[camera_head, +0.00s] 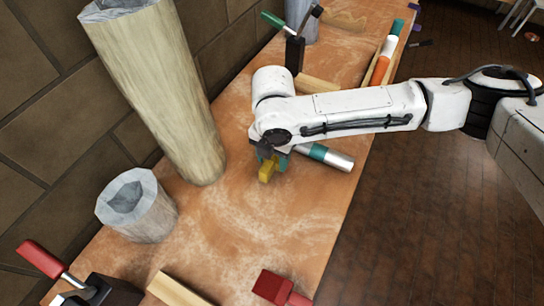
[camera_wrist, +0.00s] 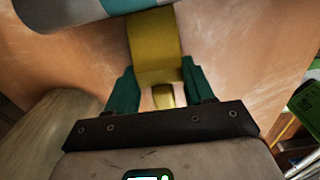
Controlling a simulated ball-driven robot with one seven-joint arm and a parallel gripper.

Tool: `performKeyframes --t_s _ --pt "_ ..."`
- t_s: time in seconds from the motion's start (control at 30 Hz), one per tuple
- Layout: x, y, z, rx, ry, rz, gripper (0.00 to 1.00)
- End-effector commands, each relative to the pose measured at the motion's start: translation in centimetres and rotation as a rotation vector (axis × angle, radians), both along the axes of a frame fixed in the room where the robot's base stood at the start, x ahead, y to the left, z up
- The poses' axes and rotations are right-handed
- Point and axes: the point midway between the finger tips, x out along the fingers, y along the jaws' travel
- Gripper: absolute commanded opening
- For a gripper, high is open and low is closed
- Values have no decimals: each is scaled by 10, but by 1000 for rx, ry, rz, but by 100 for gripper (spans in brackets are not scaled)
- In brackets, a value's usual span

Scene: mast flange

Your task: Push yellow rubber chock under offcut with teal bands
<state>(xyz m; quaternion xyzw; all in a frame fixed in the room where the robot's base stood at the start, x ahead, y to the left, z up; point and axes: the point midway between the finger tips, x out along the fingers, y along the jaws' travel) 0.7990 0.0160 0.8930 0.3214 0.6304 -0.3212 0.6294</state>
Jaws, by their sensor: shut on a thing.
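The yellow rubber chock (camera_head: 267,170) is between the fingers of my gripper (camera_head: 272,162), low over the wooden bench. In the wrist view the chock (camera_wrist: 155,45) sits between the two teal fingers of my gripper (camera_wrist: 154,90), which are shut on it. The offcut with teal bands (camera_head: 328,157) is a silver-grey round piece lying on the bench just right of the chock. The offcut also crosses the top of the wrist view (camera_wrist: 65,12), where the chock's far end reaches its edge. I cannot tell whether they touch. My arm hides the offcut's left end.
A tall pale post (camera_head: 160,90) and a short grey hollow cylinder (camera_head: 137,205) stand left on the bench (camera_head: 240,235). Clamps with a green handle (camera_head: 272,20) and a red handle (camera_head: 40,258) stand at the back and front. An orange, white and teal tube (camera_head: 384,62) lies at the far right.

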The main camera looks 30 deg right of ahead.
Motion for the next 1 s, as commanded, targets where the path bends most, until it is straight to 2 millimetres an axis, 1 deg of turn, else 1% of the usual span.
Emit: performKeyframes --t_s 0.9,0.93,1.0 --pt "7 -10 0 1 -1 0 19" --pt "7 -10 0 1 -1 0 55" --pt "7 -10 0 1 -1 0 62"
